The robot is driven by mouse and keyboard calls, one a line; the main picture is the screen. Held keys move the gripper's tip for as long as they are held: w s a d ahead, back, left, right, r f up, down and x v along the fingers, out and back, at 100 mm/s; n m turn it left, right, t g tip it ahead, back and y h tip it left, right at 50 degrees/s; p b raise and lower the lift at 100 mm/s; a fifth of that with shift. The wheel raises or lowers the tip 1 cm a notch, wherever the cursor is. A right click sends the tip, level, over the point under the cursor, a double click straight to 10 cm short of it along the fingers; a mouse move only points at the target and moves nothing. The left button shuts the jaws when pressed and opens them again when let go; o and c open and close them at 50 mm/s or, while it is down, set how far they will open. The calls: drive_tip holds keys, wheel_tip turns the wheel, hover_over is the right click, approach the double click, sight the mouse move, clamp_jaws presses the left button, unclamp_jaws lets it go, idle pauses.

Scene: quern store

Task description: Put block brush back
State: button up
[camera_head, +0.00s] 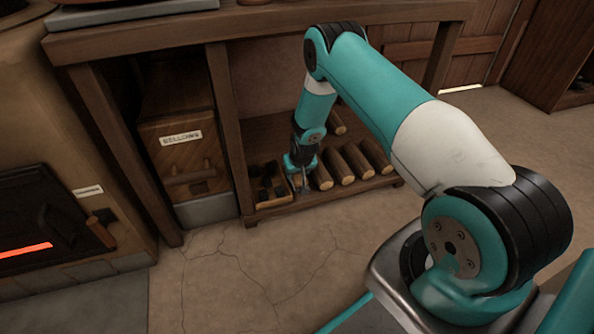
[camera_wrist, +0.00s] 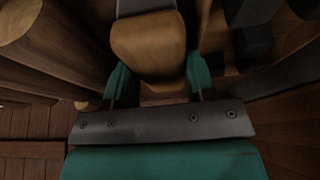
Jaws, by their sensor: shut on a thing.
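My gripper (camera_head: 299,183) is low at the bottom shelf under the bench, between a small wooden crate and the logs. In the wrist view its two teal fingers (camera_wrist: 158,78) are shut on a tan wooden block with rounded edges, which I take to be the block brush (camera_wrist: 149,44). A grey part shows at its far end, cut by the picture's top edge. Bristles do not show. In the head view the brush is too small and too covered by the gripper to make out, and I cannot tell whether it touches the shelf.
The crate (camera_head: 273,204) with dark lumps stands left of my gripper. Several cut logs (camera_head: 341,168) lie to its right. A wooden chest (camera_head: 184,160) and a stove with a glowing slot (camera_head: 40,215) stand left. The front floor is clear.

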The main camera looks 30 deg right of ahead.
drive_tip(key=shift+f, duration=0.3)
drive_tip(key=o, duration=1)
drive_tip(key=shift+c, duration=0.2)
drive_tip(key=shift+a, duration=0.2)
drive_tip(key=p+v, duration=0.9)
drive_tip(key=v, duration=0.8)
drive_tip(key=shift+d+r, duration=0.2)
drive_tip(key=shift+r, duration=0.05)
